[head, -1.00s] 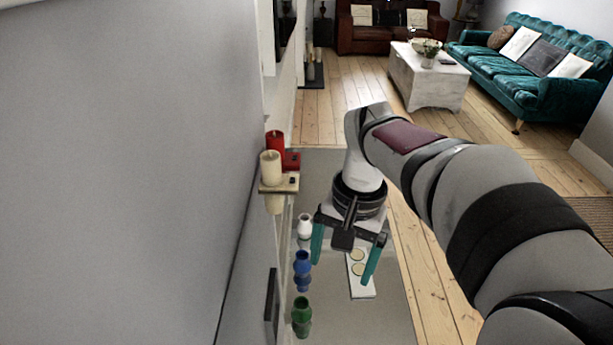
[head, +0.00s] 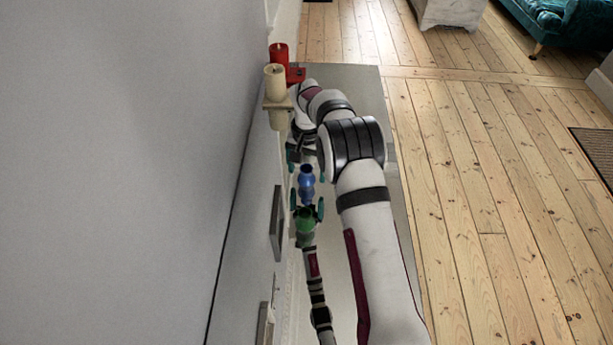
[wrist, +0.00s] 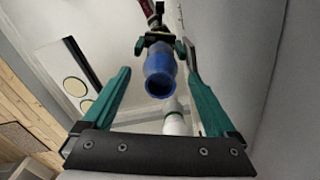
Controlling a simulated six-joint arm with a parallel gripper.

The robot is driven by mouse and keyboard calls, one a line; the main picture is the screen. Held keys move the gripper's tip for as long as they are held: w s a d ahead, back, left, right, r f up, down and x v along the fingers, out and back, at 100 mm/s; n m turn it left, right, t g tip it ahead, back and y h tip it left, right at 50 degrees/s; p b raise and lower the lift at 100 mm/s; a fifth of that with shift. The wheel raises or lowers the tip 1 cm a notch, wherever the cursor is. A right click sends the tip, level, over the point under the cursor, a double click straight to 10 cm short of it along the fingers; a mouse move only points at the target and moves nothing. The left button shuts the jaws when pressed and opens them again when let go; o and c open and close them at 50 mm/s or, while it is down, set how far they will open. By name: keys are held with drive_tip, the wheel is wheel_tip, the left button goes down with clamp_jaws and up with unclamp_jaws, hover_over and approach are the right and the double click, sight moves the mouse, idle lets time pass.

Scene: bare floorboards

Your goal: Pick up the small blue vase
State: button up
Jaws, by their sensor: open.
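My gripper (head: 306,167) is open, just beyond the blue vase in the head view and partly hidden by the arm. In the wrist view my gripper (wrist: 154,62) has its fingers wide apart, with no clear contact on the vase. How far the fingertips reach along the vase I cannot tell.
A white vase (wrist: 175,122) is nearby in the wrist view. A red candle (head: 278,53) and a cream candle (head: 275,80) sit on wall ledges. The wall is close on the left.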

sight(307, 177)
wheel_tip(307, 177, down, 3)
drive_tip(key=shift+f, duration=0.1)
clamp_jaws()
idle(0.4)
